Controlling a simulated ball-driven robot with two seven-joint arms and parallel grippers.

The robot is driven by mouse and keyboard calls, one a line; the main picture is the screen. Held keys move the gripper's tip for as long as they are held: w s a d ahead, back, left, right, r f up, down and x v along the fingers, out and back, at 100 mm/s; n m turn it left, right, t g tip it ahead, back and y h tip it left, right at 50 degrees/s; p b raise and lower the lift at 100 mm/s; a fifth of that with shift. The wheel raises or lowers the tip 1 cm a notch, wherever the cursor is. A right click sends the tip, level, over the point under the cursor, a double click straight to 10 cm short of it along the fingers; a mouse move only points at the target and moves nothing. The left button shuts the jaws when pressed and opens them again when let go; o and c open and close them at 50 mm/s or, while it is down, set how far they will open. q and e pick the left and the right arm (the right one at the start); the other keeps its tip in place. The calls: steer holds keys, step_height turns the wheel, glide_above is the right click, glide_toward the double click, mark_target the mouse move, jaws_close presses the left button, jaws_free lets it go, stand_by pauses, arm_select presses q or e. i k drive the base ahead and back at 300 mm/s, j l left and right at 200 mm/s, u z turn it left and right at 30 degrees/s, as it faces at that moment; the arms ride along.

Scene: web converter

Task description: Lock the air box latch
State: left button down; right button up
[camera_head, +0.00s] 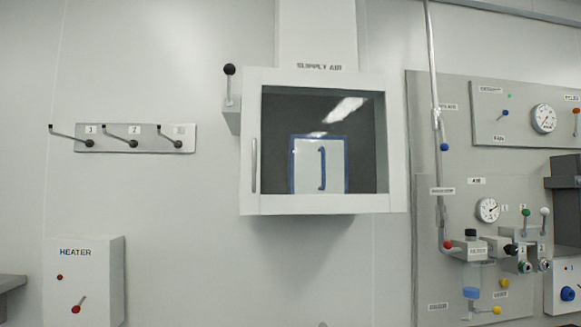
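The white air box (318,204) hangs on the wall in the middle of the head view, under the words SUPPLY AIR. Its windowed door looks shut, and a grey vertical handle (254,165) sits on the door's left side. Through the dark window a white panel with a blue border (335,165) shows. The latch lever (229,88) stands upright on a grey block at the box's upper left, with a black ball knob (229,69) on top. How the latch meets the door is too small to tell. Neither of my grippers is in view.
Several levers with black knobs stick out of a wall plate (135,146) at the left. A HEATER box (84,280) is at the lower left. At the right is a grey panel (427,100) with gauges, valves and a pipe. The wall below the air box is clear.

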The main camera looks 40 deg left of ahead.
mark_target(230, 69)
steer(key=k+u, duration=0.15)
steer(key=u, duration=1.25)
